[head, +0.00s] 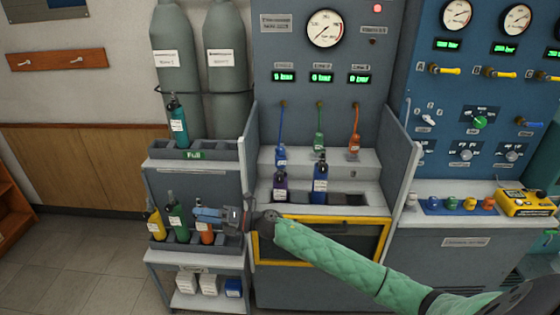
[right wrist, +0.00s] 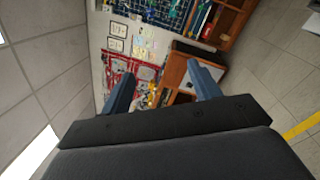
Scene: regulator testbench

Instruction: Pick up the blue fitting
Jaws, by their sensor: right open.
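My right gripper (head: 198,213) is at the left, far from that piece, in front of the small bottles in the lower rack. Its blue fingers point left. In the right wrist view the two fingers of my right gripper (right wrist: 163,78) are apart with nothing between them. The blue fitting does not show in that view. My left gripper is not in view.
A yellow device (head: 524,202) lies right of the row of pieces. A grey divider panel (head: 400,165) stands between the middle cabinet and the right bench. Blue and purple bottles stand in the middle cabinet. The lower rack (head: 183,240) holds several bottles.

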